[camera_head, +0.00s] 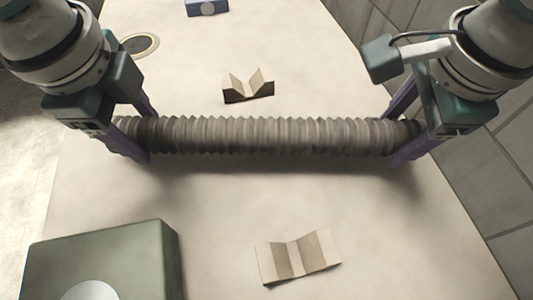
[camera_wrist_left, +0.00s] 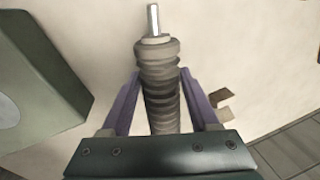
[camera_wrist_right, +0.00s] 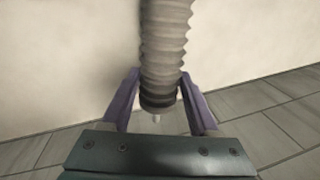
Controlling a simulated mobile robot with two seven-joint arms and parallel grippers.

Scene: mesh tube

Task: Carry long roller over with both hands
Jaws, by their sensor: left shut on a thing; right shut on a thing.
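The long roller (camera_head: 270,136) is a grey-brown ribbed tube lying level across the head view, held above the table. My left gripper (camera_head: 140,130) is shut around its left end. In the left wrist view the roller (camera_wrist_left: 162,90) sits between the purple fingers (camera_wrist_left: 160,100), with a metal pin sticking out of its end. My right gripper (camera_head: 400,127) is shut around the right end. In the right wrist view the roller (camera_wrist_right: 164,45) has a dark end band between the fingers (camera_wrist_right: 160,100). Two V-notched beige blocks stand on the table, one behind the roller (camera_head: 248,88) and one in front (camera_head: 298,258).
A grey-green box (camera_head: 150,262) stands at the front left of the table (camera_head: 220,200). A blue block (camera_head: 207,7) is at the far edge, and a round dish (camera_head: 139,45) lies at the back left. The table's right front is clear.

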